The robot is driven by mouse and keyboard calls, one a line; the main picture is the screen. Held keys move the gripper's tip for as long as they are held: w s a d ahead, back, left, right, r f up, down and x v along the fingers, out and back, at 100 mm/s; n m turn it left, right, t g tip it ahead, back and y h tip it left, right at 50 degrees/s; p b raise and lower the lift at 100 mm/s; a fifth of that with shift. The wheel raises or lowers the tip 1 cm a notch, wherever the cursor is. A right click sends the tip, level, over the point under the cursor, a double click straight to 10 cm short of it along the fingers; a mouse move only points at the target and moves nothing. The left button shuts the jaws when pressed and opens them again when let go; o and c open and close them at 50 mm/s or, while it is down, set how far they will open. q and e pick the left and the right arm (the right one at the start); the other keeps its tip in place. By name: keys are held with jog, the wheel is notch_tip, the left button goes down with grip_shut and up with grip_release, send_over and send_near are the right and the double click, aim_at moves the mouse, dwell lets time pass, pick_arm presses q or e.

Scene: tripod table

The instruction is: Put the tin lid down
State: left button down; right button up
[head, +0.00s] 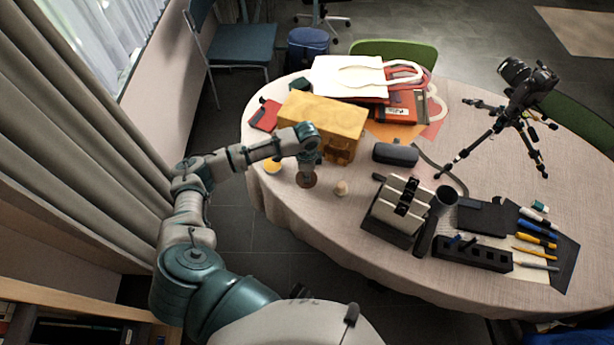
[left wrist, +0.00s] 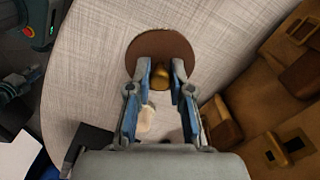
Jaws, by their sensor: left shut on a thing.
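The tin lid is a flat brown disc (head: 306,181) with a brass knob. It is near the table's left edge in the head view, and in the left wrist view the lid (left wrist: 138,50) shows below the fingers. My left gripper (head: 308,170) points down over it; in the left wrist view its blue-padded fingers (left wrist: 160,85) are on either side of the knob, shut on it. The lid lies roughly flat, close to the tabletop; I cannot tell whether it touches. My right gripper is not in view.
A yellow round thing (head: 271,166) is left of the lid, a small pale egg-like object (head: 341,188) right of it. A tan box (head: 335,115) stands behind. A cream-and-black device (head: 402,205) is farther right. Bare tablecloth (head: 310,215) lies in front.

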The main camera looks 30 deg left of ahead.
pick_arm(q)
jog(key=shift+w+a+f, duration=0.25)
jog(key=shift+w+a, duration=0.35)
jog(key=shift+a, duration=0.1)
notch_tip(320, 180, down, 3)
jog(key=shift+f+b, duration=0.1)
jog(key=shift+b, duration=0.25)
jog(key=shift+d, duration=0.25)
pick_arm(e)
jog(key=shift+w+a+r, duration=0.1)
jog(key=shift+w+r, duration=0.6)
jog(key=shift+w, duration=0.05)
pick_arm(q)
jog(key=shift+f, duration=0.1)
jog(key=c, duration=1.2)
grip_release()
jog(key=shift+o, duration=0.7)
jog(key=shift+a, duration=0.2)
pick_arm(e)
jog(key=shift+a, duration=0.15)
